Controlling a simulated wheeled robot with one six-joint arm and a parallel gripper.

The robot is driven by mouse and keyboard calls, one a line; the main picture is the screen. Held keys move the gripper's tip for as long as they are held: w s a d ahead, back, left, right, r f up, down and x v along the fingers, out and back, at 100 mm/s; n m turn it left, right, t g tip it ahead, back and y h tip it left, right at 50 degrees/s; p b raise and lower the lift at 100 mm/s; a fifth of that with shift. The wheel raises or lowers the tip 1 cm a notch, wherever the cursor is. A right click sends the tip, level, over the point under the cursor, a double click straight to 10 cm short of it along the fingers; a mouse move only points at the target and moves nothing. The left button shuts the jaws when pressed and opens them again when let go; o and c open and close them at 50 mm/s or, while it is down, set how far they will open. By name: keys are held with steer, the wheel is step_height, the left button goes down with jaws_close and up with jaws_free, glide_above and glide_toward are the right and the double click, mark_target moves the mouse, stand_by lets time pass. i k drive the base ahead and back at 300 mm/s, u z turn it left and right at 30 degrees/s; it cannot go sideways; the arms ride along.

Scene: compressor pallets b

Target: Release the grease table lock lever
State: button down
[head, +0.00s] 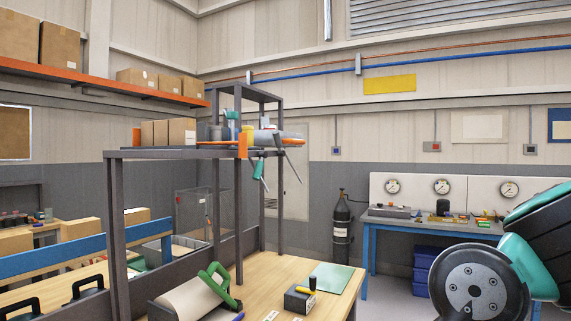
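A wooden-topped table (258,278) stands in front of me. On it is a small grey and black block (299,300) with an upright black knob or handle (312,282) and a yellow piece (305,290) at its top. I cannot tell whether this is the grease table lock lever, or how it is set. No other lever is clear to me. My arm fills the lower right of the head view, with a teal and black link and a grey round joint. My gripper is not in view.
A dark metal rack (180,154) rises over the table, with boxes and tools on its shelf. A roll with a green handle (218,280) and a green mat (334,279) lie on the table. Behind stand a black gas cylinder (342,226) and a blue-legged gauge bench (367,247).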

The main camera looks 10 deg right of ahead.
mark_target(259, 165)
steer(key=z, duration=1.45)
steer(key=i, duration=2.05)
steer(key=u, duration=3.6)
